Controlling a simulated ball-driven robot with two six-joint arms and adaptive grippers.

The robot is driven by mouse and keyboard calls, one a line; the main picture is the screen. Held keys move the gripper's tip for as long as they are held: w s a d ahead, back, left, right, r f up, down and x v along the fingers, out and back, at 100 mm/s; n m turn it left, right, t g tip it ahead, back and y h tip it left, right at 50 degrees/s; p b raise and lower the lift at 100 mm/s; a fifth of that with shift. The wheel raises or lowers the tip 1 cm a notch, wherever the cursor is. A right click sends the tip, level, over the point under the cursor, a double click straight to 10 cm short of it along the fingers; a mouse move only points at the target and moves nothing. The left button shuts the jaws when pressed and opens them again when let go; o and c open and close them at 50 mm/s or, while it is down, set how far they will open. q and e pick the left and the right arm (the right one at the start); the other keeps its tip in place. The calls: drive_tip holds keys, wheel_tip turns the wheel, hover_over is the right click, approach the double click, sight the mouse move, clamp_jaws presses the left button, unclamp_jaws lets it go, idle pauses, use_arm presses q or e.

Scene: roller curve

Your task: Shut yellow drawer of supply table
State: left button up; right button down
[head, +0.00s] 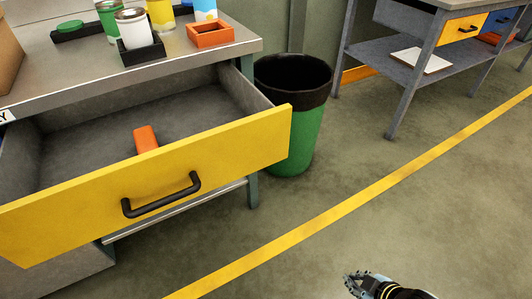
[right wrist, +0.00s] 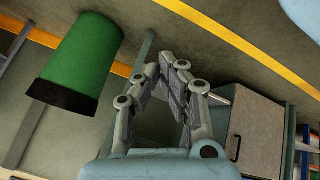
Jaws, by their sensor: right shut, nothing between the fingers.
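The yellow drawer (head: 80,213) of the supply table (head: 60,82) is pulled far out in the head view, its grey inside showing. Its black bar handle (head: 162,197) is on the front panel. An orange object (head: 146,139) lies inside the drawer. My right gripper (head: 352,281) is at the bottom of the head view, right of the drawer and apart from it, over the floor. In the right wrist view its fingers (right wrist: 167,62) are together with nothing between them. My left gripper is not in view.
A green bin with a black rim (head: 298,133) stands beside the table, just behind the drawer's right end; it also shows in the right wrist view (right wrist: 82,58). Jars and an orange tray (head: 210,35) stand on the table. Another table (head: 375,60) is behind. Floor at right is clear.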

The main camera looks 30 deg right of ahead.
sight(252, 147)
drive_tip(key=w+d+r+n+t+y+b, duration=0.35)
drive_tip(key=w+r+n+t, duration=0.4)
drive_tip(key=w+r, duration=0.7)
drive_tip(key=w+a+r+n+g+y+b, duration=0.1)
drive_tip(key=a+r+n+y+b, duration=0.3)
drive_tip(key=r+n, duration=0.3)
drive_tip(key=w+a+r+n+g+y+b, duration=0.1)
drive_tip(key=a+r+n+y+b, duration=0.1)
drive_tip(key=r+n+y+b, duration=0.35)
drive_tip(key=shift+n+y, duration=0.3)
drive_tip(key=shift+n, duration=0.6)
drive_tip(key=w+a, duration=0.2)
drive_tip(key=w, duration=0.1)
drive_tip(key=w+a+b, duration=0.1)
drive_tip(key=w+a, duration=0.1)
drive_tip(key=w, duration=0.2)
drive_tip(key=w+a, duration=0.2)
drive_tip(key=w, duration=0.1)
drive_tip(key=shift+w+a+r, duration=0.1)
drive_tip(key=shift+w+a, duration=0.1)
drive_tip(key=shift+w, duration=0.1)
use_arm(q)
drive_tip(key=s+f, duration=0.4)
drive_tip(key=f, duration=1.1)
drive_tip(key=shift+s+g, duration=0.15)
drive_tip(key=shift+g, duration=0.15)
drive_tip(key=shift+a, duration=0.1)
use_arm(e)
drive_tip(key=shift+w, duration=0.1)
